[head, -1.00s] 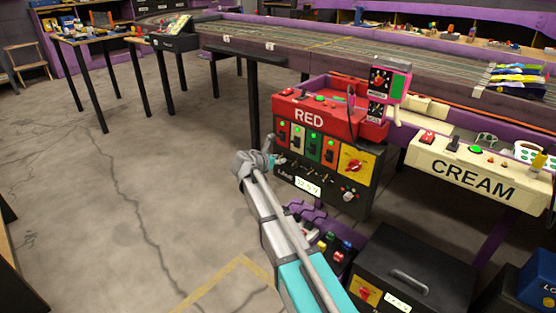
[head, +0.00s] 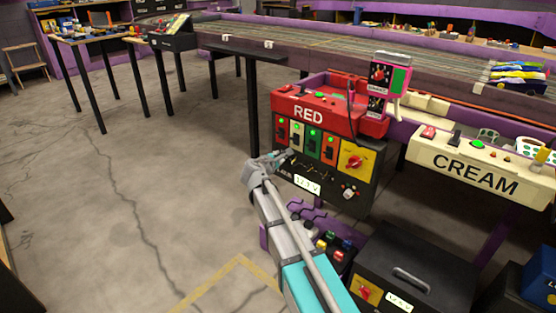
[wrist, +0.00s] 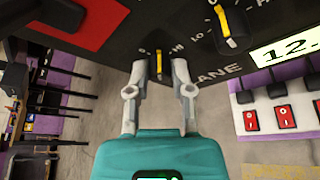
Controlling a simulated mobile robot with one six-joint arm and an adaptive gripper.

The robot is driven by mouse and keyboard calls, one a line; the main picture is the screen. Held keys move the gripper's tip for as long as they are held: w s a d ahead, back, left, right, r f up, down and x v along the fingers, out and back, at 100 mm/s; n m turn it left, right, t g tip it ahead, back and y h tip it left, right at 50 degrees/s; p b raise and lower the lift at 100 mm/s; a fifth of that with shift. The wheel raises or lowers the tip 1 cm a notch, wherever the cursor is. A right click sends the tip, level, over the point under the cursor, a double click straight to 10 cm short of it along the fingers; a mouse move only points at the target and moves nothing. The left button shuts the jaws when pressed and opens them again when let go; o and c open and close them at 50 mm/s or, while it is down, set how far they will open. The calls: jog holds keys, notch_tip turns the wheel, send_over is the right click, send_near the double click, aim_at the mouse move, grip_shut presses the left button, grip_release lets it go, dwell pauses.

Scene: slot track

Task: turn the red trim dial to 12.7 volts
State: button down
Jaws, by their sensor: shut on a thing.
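The trim dial is a small black knob with a yellow pointer (wrist: 159,60) on the dark panel of the RED station (head: 308,113). In the wrist view its pointer lies nearly upright in the picture, with HI marked to its right. My gripper (wrist: 158,76) has one finger on each side of this knob and is shut on it. In the head view my gripper (head: 278,156) is at the panel's left side and the knob is too small to make out. The white voltage display (wrist: 286,48) shows "12." and is cut off; in the head view it (head: 307,184) is blurred.
A second yellow-pointer knob (wrist: 230,28) sits close to the right of the held one. Black switches with red bases (wrist: 284,114) stand lower right. A black case (head: 410,275) and a CREAM console (head: 475,178) are to the right. The floor at left is open.

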jog(key=shift+d, duration=0.1)
dwell(0.3)
jog(key=c, duration=0.5)
grip_release()
